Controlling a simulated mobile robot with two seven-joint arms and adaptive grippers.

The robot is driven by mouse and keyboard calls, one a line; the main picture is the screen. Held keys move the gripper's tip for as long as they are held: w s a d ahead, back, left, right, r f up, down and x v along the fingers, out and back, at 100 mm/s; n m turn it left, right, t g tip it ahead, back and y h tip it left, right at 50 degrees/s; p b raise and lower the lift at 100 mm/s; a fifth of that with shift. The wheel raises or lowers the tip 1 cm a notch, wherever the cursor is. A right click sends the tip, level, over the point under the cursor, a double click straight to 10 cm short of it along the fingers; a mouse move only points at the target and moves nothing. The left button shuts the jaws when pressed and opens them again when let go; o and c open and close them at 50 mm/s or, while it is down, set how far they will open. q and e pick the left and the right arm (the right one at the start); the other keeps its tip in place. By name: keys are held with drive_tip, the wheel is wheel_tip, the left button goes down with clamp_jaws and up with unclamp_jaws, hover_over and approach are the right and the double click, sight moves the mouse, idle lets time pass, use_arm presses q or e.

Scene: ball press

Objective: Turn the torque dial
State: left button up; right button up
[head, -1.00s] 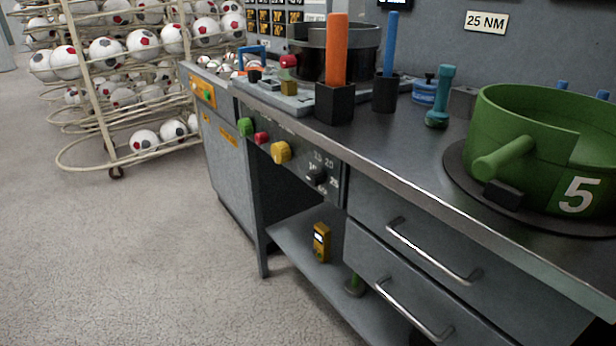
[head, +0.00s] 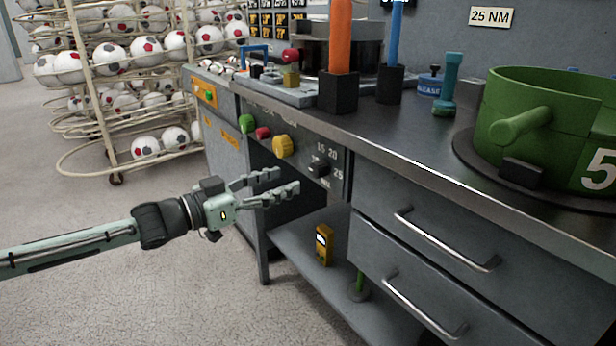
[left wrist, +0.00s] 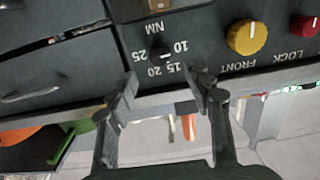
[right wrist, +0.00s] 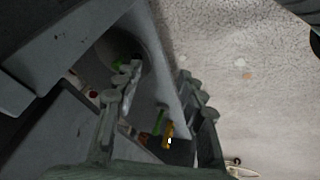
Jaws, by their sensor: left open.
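The torque dial (head: 318,170) is a small black knob on the dark front panel, with the numbers 15, 20 and 25 readable around it. In the left wrist view the dial (left wrist: 158,50) appears upside down with 10, 15, 20, 25 and NM around it; where its pointer aims is too small to tell. My left gripper (head: 282,182) is open and empty, left of and slightly below the dial, apart from it. Its fingers (left wrist: 163,84) frame the panel below the dial in the left wrist view. My right gripper (right wrist: 161,76) is open and empty, away from the dial.
Drawer handles (head: 445,238) stick out at the right. A yellow meter (head: 323,245) stands on the shelf below. A sign (head: 491,17) reads 25 NM.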

sight(313, 170)
use_arm(q)
drive_tip(key=x, duration=0.7)
drive_tip(key=shift+w+d+r, duration=0.1)
drive_tip(key=shift+w+d, duration=0.15)
use_arm(e)
drive_tip(key=shift+w+a+r+t, duration=0.2)
drive_tip(key=shift+w+a+t, duration=0.1)
drive_tip(key=shift+w+a, duration=0.15)
drive_tip(key=shift+w+a+r+t, duration=0.15)
drive_tip(key=shift+w+a+t, duration=0.15)
drive_tip(key=shift+w, duration=0.25)
use_arm(q)
drive_tip(key=c, duration=1.2)
use_arm(e)
drive_tip(key=shift+s+y, duration=0.1)
drive_tip(key=shift+y, duration=0.2)
